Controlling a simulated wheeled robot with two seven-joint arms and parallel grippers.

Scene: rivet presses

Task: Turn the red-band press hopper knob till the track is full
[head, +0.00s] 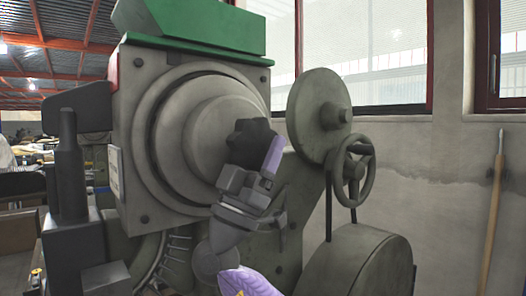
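A grey press (200,125) with a round stepped hopper face fills the middle of the head view. The band visible on top of it is green (195,50); I see no red band. A black lobed knob (247,141) sits at the right of the hopper face. My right gripper (262,156) is at the knob, with one purple finger along the knob's right side. Its other finger is hidden, so its grip on the knob is unclear. A curved row of pale prongs (177,262) shows low on the press; I cannot tell whether it is the track. My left gripper is not in view.
A large grey disc (308,115) and a handwheel (352,172) stand right of the knob, above a rounded grey housing (358,262). Dark grey blocks (68,175) stand at the left. A wooden pole (493,215) leans on the wall at the far right.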

